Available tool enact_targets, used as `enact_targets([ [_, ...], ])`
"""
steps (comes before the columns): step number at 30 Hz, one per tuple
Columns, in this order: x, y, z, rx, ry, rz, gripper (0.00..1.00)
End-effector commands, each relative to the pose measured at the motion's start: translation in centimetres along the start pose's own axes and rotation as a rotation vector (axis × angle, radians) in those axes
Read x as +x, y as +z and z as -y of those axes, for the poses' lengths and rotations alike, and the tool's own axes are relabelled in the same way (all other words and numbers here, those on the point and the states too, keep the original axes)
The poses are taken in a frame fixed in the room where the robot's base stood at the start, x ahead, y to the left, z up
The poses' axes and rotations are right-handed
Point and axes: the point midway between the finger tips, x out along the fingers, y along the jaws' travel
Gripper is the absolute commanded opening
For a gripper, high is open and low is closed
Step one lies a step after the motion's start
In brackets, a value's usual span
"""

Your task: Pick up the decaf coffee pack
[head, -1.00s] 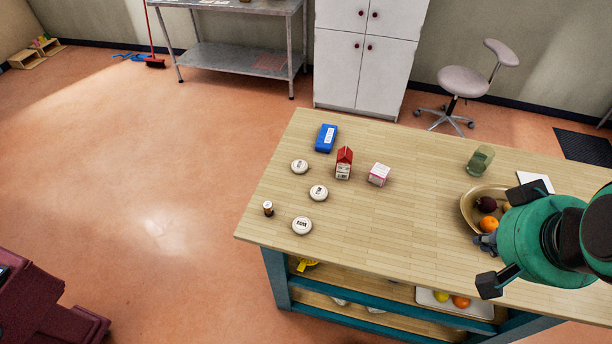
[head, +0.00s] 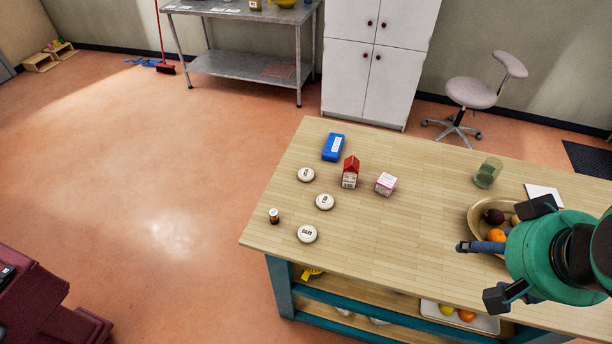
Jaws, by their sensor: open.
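On the wooden table top (head: 400,190) stand a blue pack (head: 333,147) lying flat near the far left edge, a red and white carton (head: 350,172) standing upright, and a small pink and white box (head: 385,184). Their labels are too small to read, so I cannot tell which one is the decaf coffee pack. My gripper (head: 497,255) is open above the right part of the table, beside and partly in front of the fruit bowl. It is well to the right of the packs and touches none of them. I see nothing held in it.
White round lids (head: 307,234) and a small brown bottle (head: 274,216) are at the left. A bowl (head: 478,216) with fruit, a green glass (head: 487,172) and white paper (head: 543,195) are at the right. The table middle is clear. A stool (head: 471,93) stands behind.

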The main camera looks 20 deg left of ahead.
Motion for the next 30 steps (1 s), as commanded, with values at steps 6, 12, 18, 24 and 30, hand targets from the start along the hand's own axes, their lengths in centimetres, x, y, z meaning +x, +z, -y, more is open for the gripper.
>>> enact_targets([
  [6, 0.0, 0.0, 0.0, 0.0, 0.0, 0.0, 0.69],
  [12, -0.1, -0.9, 0.3, 0.003, -0.004, 0.007, 0.69],
  [18, -0.2, -3.7, 1.1, 0.016, -0.015, 0.03, 0.69],
  [24, 0.1, -8.0, 2.7, 0.035, -0.029, 0.066, 0.69],
  [30, 1.1, -12.4, 4.8, 0.057, -0.041, 0.103, 0.69],
])
